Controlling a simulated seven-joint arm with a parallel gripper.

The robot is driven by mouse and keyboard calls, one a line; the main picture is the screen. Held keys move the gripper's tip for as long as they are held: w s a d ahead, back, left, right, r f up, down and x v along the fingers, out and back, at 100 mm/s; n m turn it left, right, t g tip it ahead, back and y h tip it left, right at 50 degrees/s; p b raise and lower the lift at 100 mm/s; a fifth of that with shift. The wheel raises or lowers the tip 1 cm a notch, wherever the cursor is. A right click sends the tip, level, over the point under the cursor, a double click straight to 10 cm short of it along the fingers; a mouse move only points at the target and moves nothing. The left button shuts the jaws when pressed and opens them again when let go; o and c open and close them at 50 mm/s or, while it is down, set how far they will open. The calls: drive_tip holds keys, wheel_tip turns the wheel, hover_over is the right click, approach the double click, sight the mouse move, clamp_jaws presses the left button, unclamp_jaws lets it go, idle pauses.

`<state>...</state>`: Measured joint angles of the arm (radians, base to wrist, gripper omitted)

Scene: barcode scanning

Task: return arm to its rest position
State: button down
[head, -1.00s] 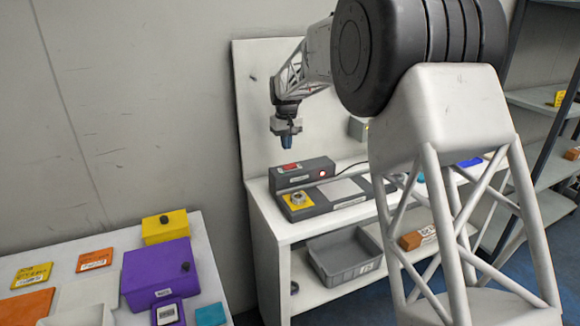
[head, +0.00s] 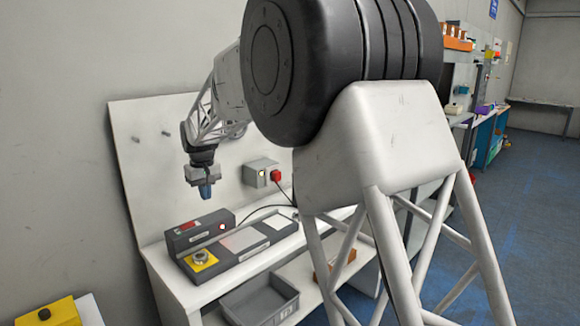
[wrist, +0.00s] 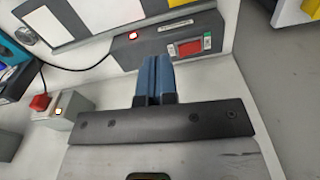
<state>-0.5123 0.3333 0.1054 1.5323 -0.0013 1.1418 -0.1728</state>
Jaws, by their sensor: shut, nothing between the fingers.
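My gripper (head: 205,191) hangs fingers-down in the air above the scanning bench, over the dark grey scanner station (head: 187,236). Its blue fingers are together with nothing between them; the wrist view shows them (wrist: 155,78) side by side. The station has a red display and a lit red light (head: 222,227). In the wrist view the station (wrist: 168,45) lies beyond the fingertips. My arm reaches from the large dark shoulder joint to the gripper and hides part of the bench.
A grey bin (head: 262,300) is on the shelf below. A yellow box (head: 48,313) is at lower left. Open floor lies at right.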

drive_tip(key=s+d+r+m, duration=0.1)
drive_tip(key=s+d+r, duration=0.1)
drive_tip(key=s+d, duration=0.65)
drive_tip(key=s+d+r+m+t, duration=0.1)
drive_tip(key=s+d+r+m, duration=0.3)
drive_tip(key=d, duration=0.7)
drive_tip(key=s+d+r+n, duration=0.1)
drive_tip(key=s+d, duration=0.7)
drive_tip(key=d, duration=0.1)
drive_tip(key=s+d+f+m, duration=0.1)
drive_tip(key=s+d+f, duration=0.1)
drive_tip(key=s+d, duration=0.3)
drive_tip(key=s+d+f+m, duration=0.1)
drive_tip(key=s+d+f, duration=0.2)
drive_tip(key=s, duration=1)
drive_tip(key=s+d+f+m+t, duration=0.1)
drive_tip(key=s+d+f+m, duration=0.1)
drive_tip(key=s+d, duration=0.6)
drive_tip(key=shift+s+f, duration=0.7)
drive_tip(key=shift+s, duration=0.4)
